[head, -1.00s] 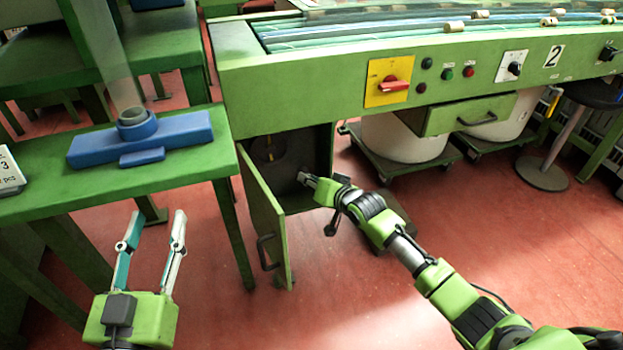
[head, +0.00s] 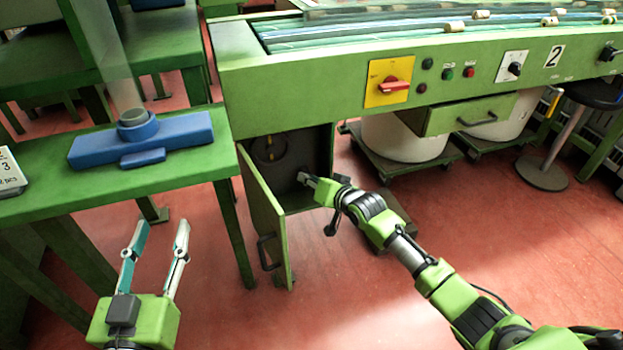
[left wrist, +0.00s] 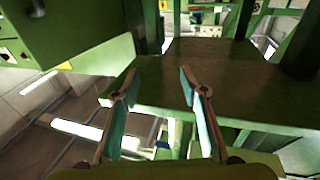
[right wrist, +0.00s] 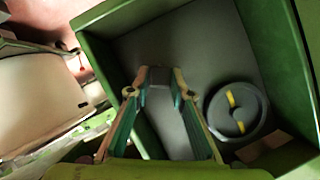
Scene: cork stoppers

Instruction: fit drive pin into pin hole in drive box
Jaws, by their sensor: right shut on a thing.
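The drive box (head: 300,160) is the open green cabinet under the bench; its dark inside also shows in the right wrist view (right wrist: 215,55). My right gripper (head: 312,182) is inside its opening. It is shut on a small grey piece, which I take for the drive pin (right wrist: 160,74), held between the fingertips; its far end is hard to make out. A round grey disc (right wrist: 238,108) with two yellow marks sits in the box, to the right of the gripper in the right wrist view. I cannot make out the pin hole. My left gripper (head: 160,240) is open and empty.
The box's green door (head: 264,222) stands open, left of my right arm. A green table (head: 195,165) with a blue fixture (head: 185,131) is beyond my left gripper. An open drawer (head: 462,115) and white drums (head: 400,140) are right of the box.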

